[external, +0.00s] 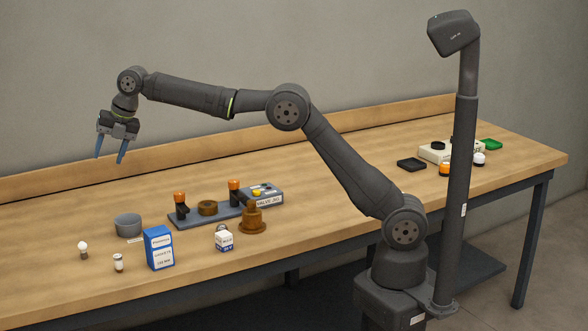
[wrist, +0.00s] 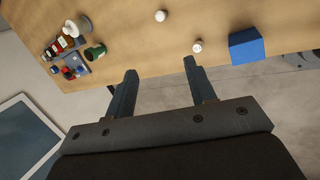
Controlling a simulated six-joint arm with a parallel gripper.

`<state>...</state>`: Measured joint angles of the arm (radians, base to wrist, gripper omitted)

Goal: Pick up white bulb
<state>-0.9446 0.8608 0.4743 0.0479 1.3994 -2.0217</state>
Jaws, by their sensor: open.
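A small white bulb (external: 83,246) with a dark base stands upright on the table at the front left in the external view. In the wrist view two small white things show beyond my fingertips; the farther one, likely the bulb (wrist: 160,15), is near the top edge, and the nearer one (wrist: 197,46) is likely the cylinder. My gripper (external: 109,159) is open and empty, high above the left part of the table, fingers pointing down. It also shows in the wrist view (wrist: 159,67).
Several small items (wrist: 75,45) cluster left in the wrist view.

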